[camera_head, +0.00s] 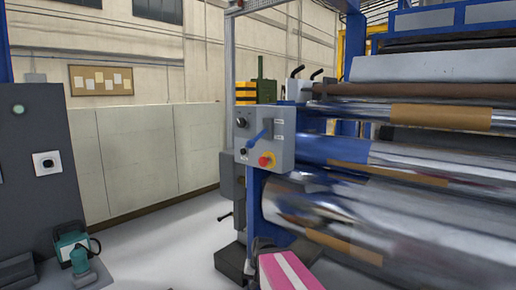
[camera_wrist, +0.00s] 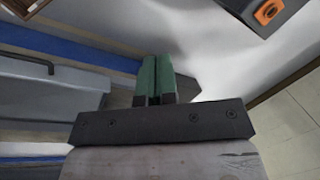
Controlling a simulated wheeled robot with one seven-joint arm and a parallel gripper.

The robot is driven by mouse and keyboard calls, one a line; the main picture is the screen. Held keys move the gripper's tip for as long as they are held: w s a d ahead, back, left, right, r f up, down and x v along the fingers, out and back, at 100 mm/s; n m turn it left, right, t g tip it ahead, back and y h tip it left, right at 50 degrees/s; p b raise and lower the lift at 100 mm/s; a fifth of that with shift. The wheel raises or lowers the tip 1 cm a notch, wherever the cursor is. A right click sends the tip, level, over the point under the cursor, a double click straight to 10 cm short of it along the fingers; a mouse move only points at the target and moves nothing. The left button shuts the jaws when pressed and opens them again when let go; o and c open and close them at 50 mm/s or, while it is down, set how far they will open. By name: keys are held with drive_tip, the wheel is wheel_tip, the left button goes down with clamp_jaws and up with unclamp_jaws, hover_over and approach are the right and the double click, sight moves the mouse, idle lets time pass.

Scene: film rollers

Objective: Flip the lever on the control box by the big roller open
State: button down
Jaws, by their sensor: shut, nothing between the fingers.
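The grey control box (camera_head: 284,152) stands on a blue post to the left of the big roller (camera_head: 400,240) in the head view. Its blue lever (camera_head: 258,138) lies aslant on the front face, its upper end to the right. A red button with a yellow ring (camera_head: 266,160) sits below the lever. My gripper (camera_wrist: 154,62) shows in the wrist view with its green fingers together and nothing between them. It is not clearly visible in the head view. I cannot make out the lever in the wrist view, and the gripper appears apart from the box.
More rollers (camera_head: 440,117) are stacked above the big one. A dark grey cabinet (camera_head: 40,125) stands at the left, with a teal tool (camera_head: 80,260) near its foot. Pale floor (camera_head: 160,245) lies open between. The wrist view shows an orange knob (camera_wrist: 267,12) on a dark box.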

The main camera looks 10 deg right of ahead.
drive_tip(key=w+a+r+m+t+y, duration=0.1)
drive_tip(key=w+r+m+t+y, duration=0.2)
drive_tip(key=w+r+m+y, duration=0.45)
drive_tip(key=m+t+y, duration=0.9)
drive_tip(key=m+t, duration=0.1)
drive_tip(key=t, duration=0.1)
approach(256, 139)
drive_tip(key=d+f, duration=0.2)
drive_tip(key=f, duration=0.1)
drive_tip(key=shift+f, duration=0.15)
drive_tip(key=x, duration=1)
drive_tip(key=shift+w+r+m+t, duration=0.1)
drive_tip(key=shift+r+m+t, duration=0.1)
drive_tip(key=shift+m+t, duration=0.1)
